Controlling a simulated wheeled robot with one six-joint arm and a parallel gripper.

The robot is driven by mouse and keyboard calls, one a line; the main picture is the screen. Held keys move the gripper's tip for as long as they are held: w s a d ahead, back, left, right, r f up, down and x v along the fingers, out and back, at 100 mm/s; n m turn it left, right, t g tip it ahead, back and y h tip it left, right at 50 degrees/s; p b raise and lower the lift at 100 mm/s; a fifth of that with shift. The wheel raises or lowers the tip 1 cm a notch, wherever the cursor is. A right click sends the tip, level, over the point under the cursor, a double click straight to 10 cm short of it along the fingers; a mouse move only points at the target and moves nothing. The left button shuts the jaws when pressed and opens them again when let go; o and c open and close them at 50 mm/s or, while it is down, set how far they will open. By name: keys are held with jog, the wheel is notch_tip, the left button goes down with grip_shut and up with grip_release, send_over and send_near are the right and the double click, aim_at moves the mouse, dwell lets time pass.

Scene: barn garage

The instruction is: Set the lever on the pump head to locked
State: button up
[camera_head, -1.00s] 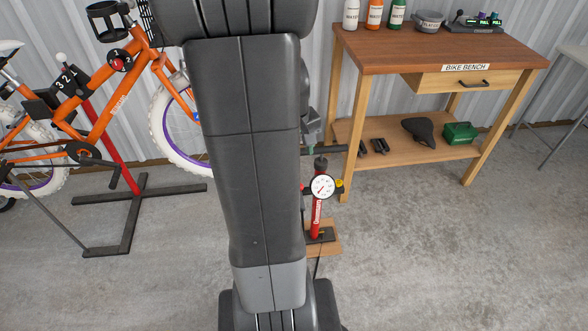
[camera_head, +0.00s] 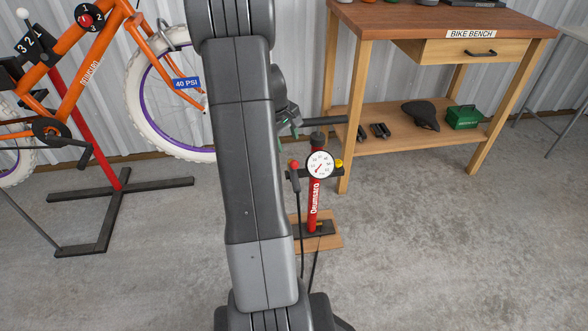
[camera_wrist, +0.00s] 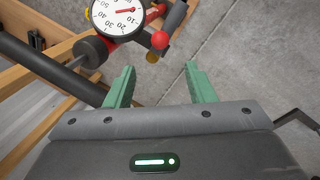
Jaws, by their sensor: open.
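The floor pump (camera_head: 315,205) stands upright on a wooden base, with a red barrel and a white dial gauge (camera_head: 320,164). A dark pump head (camera_head: 295,181) with a red ball-tipped lever (camera_head: 294,165) sits left of the gauge. A yellow knob (camera_head: 339,164) is on its right. My gripper (camera_head: 287,137) is open and empty, above and slightly left of the red ball, partly hidden by my arm. In the wrist view, the green fingers (camera_wrist: 160,68) are apart, with the red lever ball (camera_wrist: 160,40) ahead between them, apparently not touched. The gauge also shows there (camera_wrist: 118,15).
The pump's dark handle bar (camera_head: 328,120) lies close to my gripper. The bike bench (camera_head: 440,28) stands behind right, its lower shelf (camera_head: 400,140) holding a saddle and a green box. An orange bike (camera_head: 100,75) on a stand (camera_head: 118,205) is left. Floor at front right is clear.

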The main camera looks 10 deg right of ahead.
aim_at(294, 166)
jog(key=b+x, duration=0.4)
jog(key=x, duration=0.9)
jog(key=shift+r, duration=0.1)
jog(key=shift+c, duration=0.2)
jog(key=c, duration=0.9)
jog(key=b, duration=0.1)
jog(key=f+b, duration=0.1)
jog(key=b, duration=0.1)
jog(key=shift+s+t, duration=0.25)
jog(key=shift+t, duration=0.15)
jog(key=b, duration=0.2)
jog(key=t+b, duration=0.1)
jog(key=shift+s+f+t+b, duration=0.1)
jog(key=shift+s+t+b, duration=0.1)
jog(key=shift+t+b, duration=0.15)
jog(key=o, duration=0.9)
jog(key=shift+o, duration=0.2)
jog(key=shift+r, duration=0.25)
